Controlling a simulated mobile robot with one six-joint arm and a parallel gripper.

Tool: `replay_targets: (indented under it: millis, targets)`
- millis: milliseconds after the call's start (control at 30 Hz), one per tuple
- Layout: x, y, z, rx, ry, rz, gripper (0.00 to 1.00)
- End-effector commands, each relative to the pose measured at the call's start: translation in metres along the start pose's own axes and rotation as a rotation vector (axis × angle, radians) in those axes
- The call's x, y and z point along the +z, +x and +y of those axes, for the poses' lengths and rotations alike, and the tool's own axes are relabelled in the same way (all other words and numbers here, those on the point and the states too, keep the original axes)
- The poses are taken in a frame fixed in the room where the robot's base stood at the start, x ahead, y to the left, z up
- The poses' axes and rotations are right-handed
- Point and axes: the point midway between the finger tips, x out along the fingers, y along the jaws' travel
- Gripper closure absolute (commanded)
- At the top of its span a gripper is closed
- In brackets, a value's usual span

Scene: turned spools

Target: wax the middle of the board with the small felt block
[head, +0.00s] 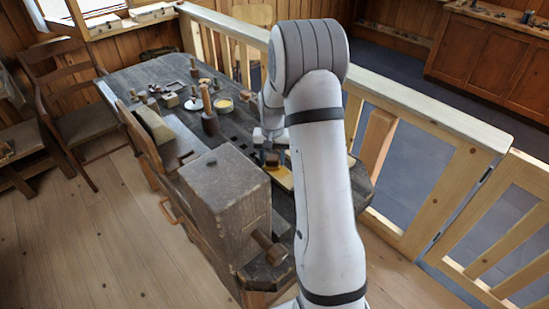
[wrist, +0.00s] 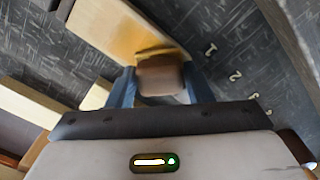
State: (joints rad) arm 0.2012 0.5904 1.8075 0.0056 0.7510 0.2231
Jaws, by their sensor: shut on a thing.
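My gripper (wrist: 161,86) is shut on a small brown block with a yellow felt-like edge, the felt block (wrist: 160,76). In the head view my gripper (head: 271,143) is over the bench, partly hidden by my arm, with the block (head: 272,160) below it. The pale board (wrist: 108,27) runs from the upper left to the block in the wrist view, with a yellower tint near the block. The block is over or against the board's end part in that view; I cannot tell if they touch. In the head view the board (head: 281,180) is mostly hidden behind my arm.
The dark bench (head: 150,75) bears a round pot of yellow stuff (head: 223,104), an upright wooden-handled tool (head: 209,118) and several small pieces. A bulky grey wooden block (head: 222,180) stands at the near side. A pale wooden railing (head: 425,112) runs behind.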

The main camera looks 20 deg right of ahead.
Motion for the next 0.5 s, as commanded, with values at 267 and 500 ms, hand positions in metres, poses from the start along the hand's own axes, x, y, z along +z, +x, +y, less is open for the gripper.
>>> replay_targets:
  millis: [267,500]
  targets:
    - [0.013,-0.004,0.016,-0.004,0.001,0.013,0.90]
    - [0.020,-0.003,0.022,-0.002,0.001,0.009,0.90]
